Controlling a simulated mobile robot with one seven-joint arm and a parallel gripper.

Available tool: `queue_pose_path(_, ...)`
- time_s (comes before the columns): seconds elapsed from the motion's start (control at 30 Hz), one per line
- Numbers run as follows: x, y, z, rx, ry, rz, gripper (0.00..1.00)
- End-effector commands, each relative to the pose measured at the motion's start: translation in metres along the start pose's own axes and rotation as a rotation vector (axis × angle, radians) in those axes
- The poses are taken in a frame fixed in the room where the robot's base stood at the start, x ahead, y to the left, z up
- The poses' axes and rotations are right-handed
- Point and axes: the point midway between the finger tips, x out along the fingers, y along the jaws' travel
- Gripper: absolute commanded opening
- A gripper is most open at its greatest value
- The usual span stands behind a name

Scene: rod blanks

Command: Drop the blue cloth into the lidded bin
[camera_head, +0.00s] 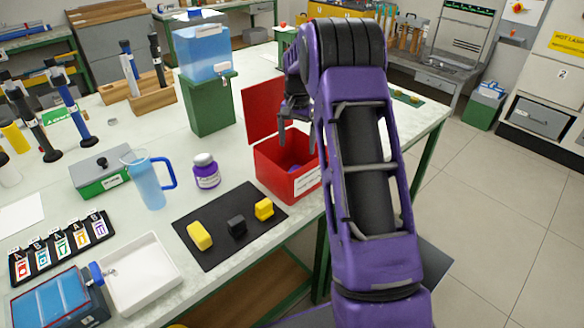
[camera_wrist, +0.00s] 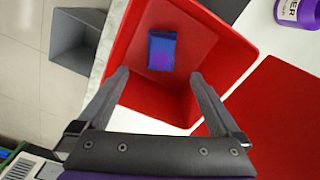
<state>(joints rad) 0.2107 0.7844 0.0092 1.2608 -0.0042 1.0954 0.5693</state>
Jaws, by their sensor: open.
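The red bin (camera_head: 270,178) stands near the table's right edge, with its red lid (camera_head: 262,108) swung up and open. In the wrist view I look down into the bin (camera_wrist: 228,45), and the lid (camera_wrist: 285,115) shows at right. The blue cloth (camera_wrist: 162,50), a small blue-purple folded piece, lies inside the bin against the red interior. In the head view only a bit of purple shows inside the bin. My gripper (camera_head: 297,135) is above the bin's opening. In the wrist view my gripper (camera_wrist: 159,75) is open and empty, its fingers spread apart and separate from the cloth.
A black mat (camera_head: 215,248) in front holds two yellow blocks and a black one. A green stand with a blue water tank (camera_head: 204,52) is behind. A blue jug (camera_head: 149,182) stands farther left.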

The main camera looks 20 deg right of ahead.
Motion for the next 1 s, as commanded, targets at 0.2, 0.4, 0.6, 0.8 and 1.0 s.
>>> queue_pose_path(0.2, -0.029, -0.001, -0.001, -0.001, 0.004, -0.002, 1.0)
queue_pose_path(0.4, -0.077, -0.001, -0.001, -0.001, 0.004, -0.003, 1.0)
queue_pose_path(0.6, -0.126, -0.001, -0.001, 0.0, 0.004, -0.003, 1.0)
queue_pose_path(0.8, -0.159, 0.0, -0.001, 0.0, 0.002, -0.001, 1.0)
queue_pose_path(1.0, -0.173, 0.0, 0.0, 0.0, 0.002, -0.001, 1.0)
